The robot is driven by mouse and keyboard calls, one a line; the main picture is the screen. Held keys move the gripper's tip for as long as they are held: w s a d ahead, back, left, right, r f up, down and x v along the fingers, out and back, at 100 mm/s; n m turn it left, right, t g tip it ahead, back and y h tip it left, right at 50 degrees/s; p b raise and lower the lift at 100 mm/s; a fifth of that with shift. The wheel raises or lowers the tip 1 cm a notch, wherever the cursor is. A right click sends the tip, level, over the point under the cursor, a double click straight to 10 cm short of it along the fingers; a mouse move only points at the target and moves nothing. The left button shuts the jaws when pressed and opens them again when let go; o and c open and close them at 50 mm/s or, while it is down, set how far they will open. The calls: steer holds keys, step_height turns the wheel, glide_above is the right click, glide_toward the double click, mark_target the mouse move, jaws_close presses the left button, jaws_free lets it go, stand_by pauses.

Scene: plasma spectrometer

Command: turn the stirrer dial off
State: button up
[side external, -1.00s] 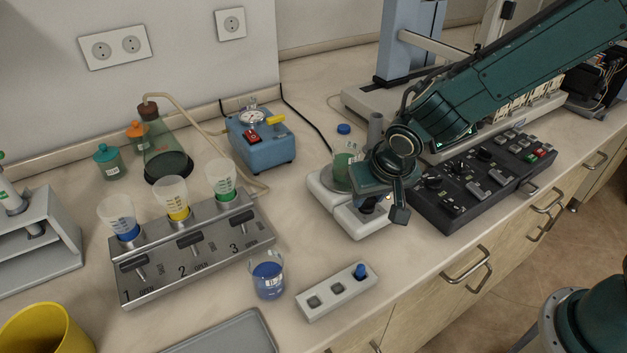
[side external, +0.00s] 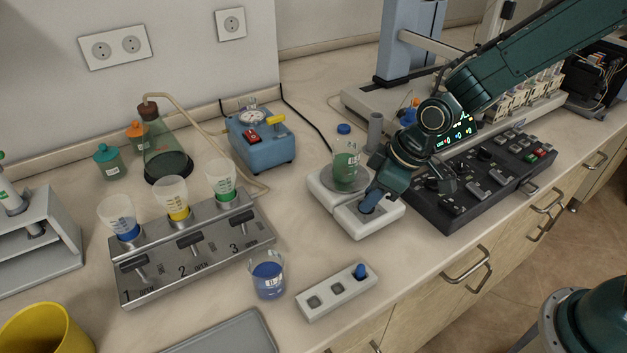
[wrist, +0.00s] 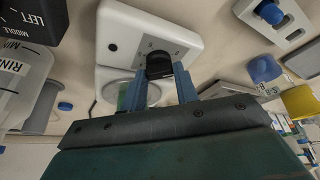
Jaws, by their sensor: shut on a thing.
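The white stirrer (side external: 328,199) stands on the bench in front of my arm. A beaker of green liquid (side external: 345,170) stands on its round plate. The black stirrer dial (wrist: 158,64) is on the stirrer's front part in the wrist view. My gripper (wrist: 164,78) has its blue fingers on both sides of the dial and is shut on it. In the side view my gripper (side external: 369,206) reaches down onto the stirrer's front part, and its fingers mostly hide the dial there. The dial's exact setting cannot be read.
A black control panel (side external: 447,208) is close on the right of the stirrer. A blue beaker (side external: 268,280) and a white block with a blue plug (side external: 322,299) stand in front to the left. A blue pump (side external: 262,145) is behind.

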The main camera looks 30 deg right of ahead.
steer(key=shift+n, duration=0.8)
steer(key=shift+g, duration=0.3)
steer(key=o, duration=1)
steer(key=shift+d+r, duration=0.1)
steer(key=v, duration=1.3)
steer(key=shift+s+d+r, duration=0.2)
steer(key=shift+d, duration=0.1)
